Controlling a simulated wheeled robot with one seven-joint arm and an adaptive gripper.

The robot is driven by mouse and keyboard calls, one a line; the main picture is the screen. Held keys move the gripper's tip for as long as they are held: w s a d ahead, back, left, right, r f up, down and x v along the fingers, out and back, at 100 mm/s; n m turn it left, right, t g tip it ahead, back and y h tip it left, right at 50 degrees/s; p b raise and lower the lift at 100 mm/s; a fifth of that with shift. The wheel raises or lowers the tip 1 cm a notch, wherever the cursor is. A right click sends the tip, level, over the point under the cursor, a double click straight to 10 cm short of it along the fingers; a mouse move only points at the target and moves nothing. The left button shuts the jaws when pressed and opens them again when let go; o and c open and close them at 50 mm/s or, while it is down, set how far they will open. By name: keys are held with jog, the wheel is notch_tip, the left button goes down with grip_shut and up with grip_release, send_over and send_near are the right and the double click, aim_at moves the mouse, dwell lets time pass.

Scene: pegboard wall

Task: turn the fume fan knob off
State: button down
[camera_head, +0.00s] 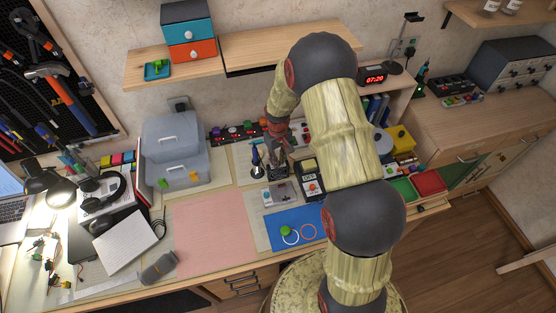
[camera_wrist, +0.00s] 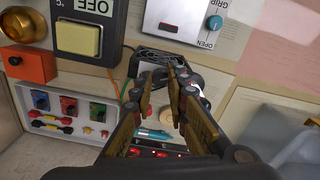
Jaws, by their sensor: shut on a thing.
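A black fume fan (camera_wrist: 148,52) with a grille stands beyond my fingers in the wrist view. It is also partly visible in the head view (camera_head: 277,173), on the bench below my arm. My gripper (camera_wrist: 164,76) is at the near side of the fan, its two fingers closed on a small dark part between the tips, which I take for the fume fan knob. The fingers hide most of that knob, so I cannot read its setting. In the head view my gripper (camera_head: 278,150) points down at the fan.
A pink mat (camera_head: 212,236) leaves clear bench room to the left.

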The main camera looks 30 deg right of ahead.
jog(key=c, duration=1.7)
grip_release()
jog(key=shift+c, duration=0.2)
notch_tip(320, 180, up, 12)
